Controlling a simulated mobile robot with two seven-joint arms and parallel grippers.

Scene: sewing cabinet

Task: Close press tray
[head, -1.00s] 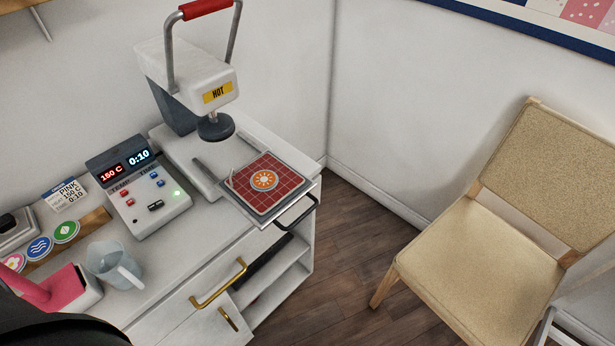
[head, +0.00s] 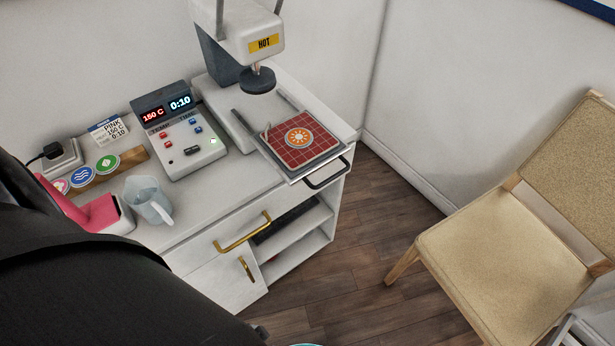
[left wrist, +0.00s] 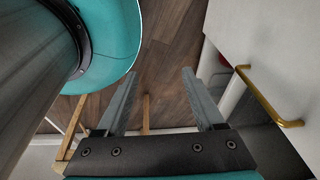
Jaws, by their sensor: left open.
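The press tray (head: 290,172) is slid out from under the heat press (head: 243,40), with its black handle (head: 327,174) at the cabinet's right end. The press head (head: 257,80) is raised, behind and apart from the cloth. My left gripper (left wrist: 160,85) is open and empty in the left wrist view, pointing over the wooden floor beside the white cabinet. The tray is not in the left wrist view. My right gripper is not in view.
A control box (head: 182,138) shows 150 C and 0:10. A brass drawer handle (head: 242,232) sticks out in front. A beige chair (head: 490,250) stands right; floor between is clear.

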